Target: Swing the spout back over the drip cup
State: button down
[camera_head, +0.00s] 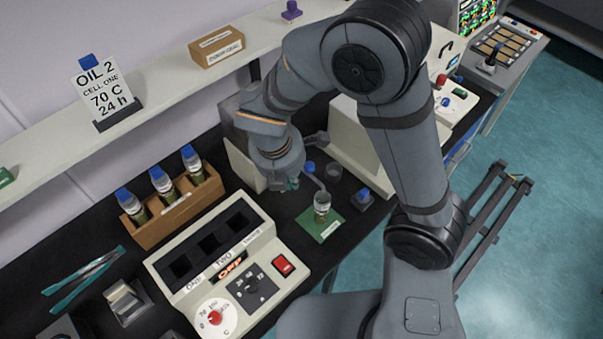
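The spout (314,181) is a thin grey bent tube below a blue knob (309,167). Its free end hangs over a small glass vial (321,207) standing on a green square pad (329,230). A small dark, round cup (334,171), which looks like the drip cup, stands just right of the knob; the spout end is not over it. My gripper (291,184) points down just left of the spout, its teal-tipped fingers partly hidden by my wrist. I cannot tell whether it touches the spout or whether its fingers are open.
A blue-topped item (363,197) stands right of the pad. A cream housing (350,140) closes in the back right.

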jog(key=w+d+f+p, duration=0.1)
jog(key=w, duration=0.1)
jog(key=w+d+f+p, duration=0.1)
jog(key=w+f, duration=0.1)
jog(key=shift+d+f, duration=0.15)
jog(key=shift+d, duration=0.25)
jog(key=shift+d, duration=0.1)
